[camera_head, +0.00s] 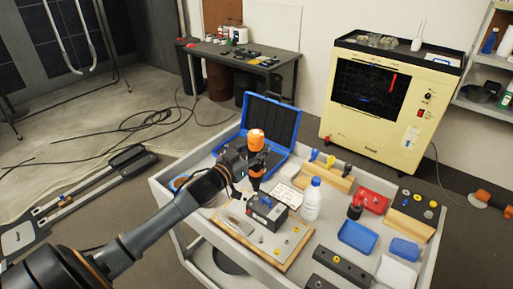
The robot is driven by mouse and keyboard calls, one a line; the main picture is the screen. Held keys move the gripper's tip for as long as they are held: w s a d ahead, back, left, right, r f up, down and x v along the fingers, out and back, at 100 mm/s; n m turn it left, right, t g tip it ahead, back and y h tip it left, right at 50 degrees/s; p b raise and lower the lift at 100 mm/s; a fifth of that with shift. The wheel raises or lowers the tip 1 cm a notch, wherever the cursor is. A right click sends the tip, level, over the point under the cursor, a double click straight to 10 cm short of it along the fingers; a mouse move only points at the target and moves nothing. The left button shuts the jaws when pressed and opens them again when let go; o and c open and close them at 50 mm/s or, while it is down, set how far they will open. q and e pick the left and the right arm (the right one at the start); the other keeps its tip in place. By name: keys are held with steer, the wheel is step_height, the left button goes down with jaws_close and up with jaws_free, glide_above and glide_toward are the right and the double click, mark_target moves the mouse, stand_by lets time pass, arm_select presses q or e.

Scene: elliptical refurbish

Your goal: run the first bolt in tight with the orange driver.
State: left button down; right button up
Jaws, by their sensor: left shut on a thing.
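My left gripper (246,165) is shut on the orange driver (256,140) and holds it upright, its orange end on top and its dark lower part pointing down. The driver is over the left side of a dark block (267,209) on a wooden board (248,240) on the cart. The picture is too small to tell whether the driver's tip touches a bolt. The first bolt cannot be made out; the driver and gripper may cover it. My right gripper is not in view.
An open blue case (284,117) stands behind the driver on the grey cart (176,212). A white bottle (312,198) stands close right of the block.

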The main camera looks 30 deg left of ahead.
mark_target(257, 130)
arm_select(q)
steer(key=shift+r+p, duration=3.6)
steer(key=shift+r, duration=0.3)
steer(key=shift+f, duration=0.1)
steer(key=shift+d, duration=0.1)
